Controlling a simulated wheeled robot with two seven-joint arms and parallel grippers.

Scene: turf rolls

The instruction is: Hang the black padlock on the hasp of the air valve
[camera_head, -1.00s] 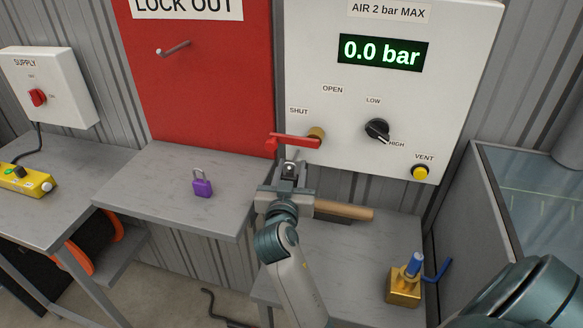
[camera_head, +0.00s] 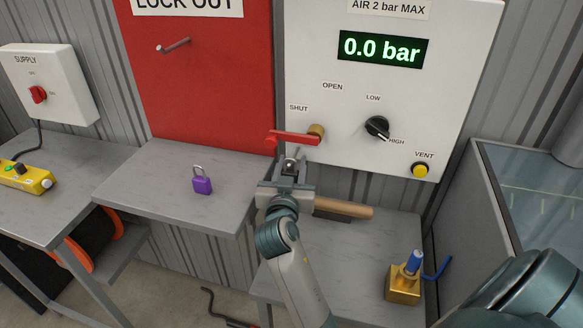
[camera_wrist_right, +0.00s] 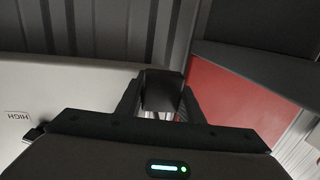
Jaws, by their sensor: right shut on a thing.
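My right gripper (camera_head: 290,171) is shut on the black padlock, just below the air valve's red handle (camera_head: 295,138). In the right wrist view the padlock (camera_wrist_right: 162,90) is a dark block between the fingers (camera_wrist_right: 160,105). In the head view it is small and mostly hidden by the gripper. The handle lies nearly level, pointing left from its brass stem (camera_head: 316,131), below the SHUT label. A small red lug (camera_head: 271,141) shows at its left end; I cannot tell the hasp hole. I cannot tell whether the padlock touches the valve. My left gripper is not in view.
A purple padlock (camera_head: 202,181) stands on the grey shelf (camera_head: 150,195) at left. A wooden handle (camera_head: 345,209) lies behind my right wrist. A brass block with a blue top (camera_head: 403,285) stands on the lower bench. The gauge panel (camera_head: 310,60) reads 0.0 bar.

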